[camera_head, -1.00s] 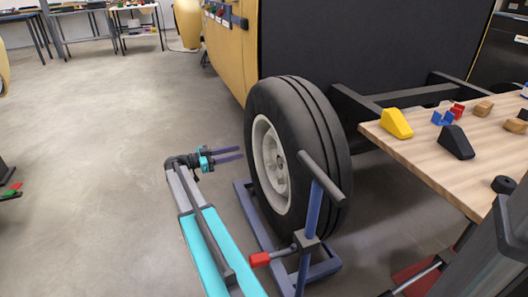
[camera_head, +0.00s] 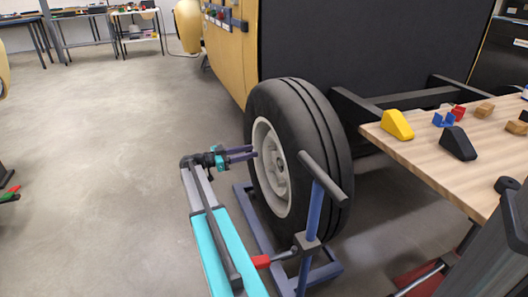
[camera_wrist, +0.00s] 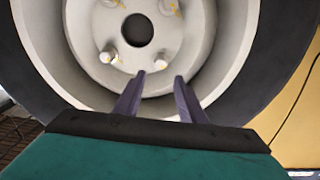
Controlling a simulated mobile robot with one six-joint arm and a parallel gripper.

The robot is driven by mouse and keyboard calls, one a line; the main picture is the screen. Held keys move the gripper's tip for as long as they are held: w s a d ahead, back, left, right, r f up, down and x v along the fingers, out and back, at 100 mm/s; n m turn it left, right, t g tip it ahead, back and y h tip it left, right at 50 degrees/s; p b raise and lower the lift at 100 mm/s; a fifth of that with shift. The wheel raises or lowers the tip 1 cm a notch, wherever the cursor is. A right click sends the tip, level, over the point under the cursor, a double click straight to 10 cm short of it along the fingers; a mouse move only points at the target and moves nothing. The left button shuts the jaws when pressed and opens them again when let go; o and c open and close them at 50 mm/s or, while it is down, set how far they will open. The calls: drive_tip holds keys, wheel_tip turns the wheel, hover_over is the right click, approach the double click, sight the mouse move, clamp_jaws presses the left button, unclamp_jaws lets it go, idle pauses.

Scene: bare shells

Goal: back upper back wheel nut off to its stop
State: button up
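The wheel (camera_head: 300,155) has a black tyre and a pale rim (camera_head: 271,165). The wrist view shows the rim close up (camera_wrist: 85,45) with a dark centre hole and several pale nuts with yellow marks around it. One nut (camera_wrist: 163,60) lies just beyond my fingertips, between their lines; another nut (camera_wrist: 107,57) is to its left. I cannot tell for certain which is the upper back one. My gripper (camera_wrist: 160,77) is open and empty, its two purple fingers apart and pointing at the rim. In the head view my gripper (camera_head: 252,153) is at the rim's left side.
A blue wheel dolly (camera_head: 262,228) with an upright post and handle (camera_head: 325,180) stands around the wheel's base. A wooden table (camera_head: 440,170) with yellow and black chocks is on the right. The yellow vehicle body (camera_head: 228,55) is behind.

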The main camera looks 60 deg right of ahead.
sight(268, 147)
drive_tip(key=b+x, duration=0.2)
drive_tip(key=x, duration=0.5)
drive_tip(key=shift+s+d, duration=0.15)
drive_tip(key=shift+d, duration=0.1)
drive_tip(key=c, duration=0.9)
drive_tip(key=shift+a, duration=0.3)
clamp_jaws()
drive_tip(key=shift+d, duration=0.25)
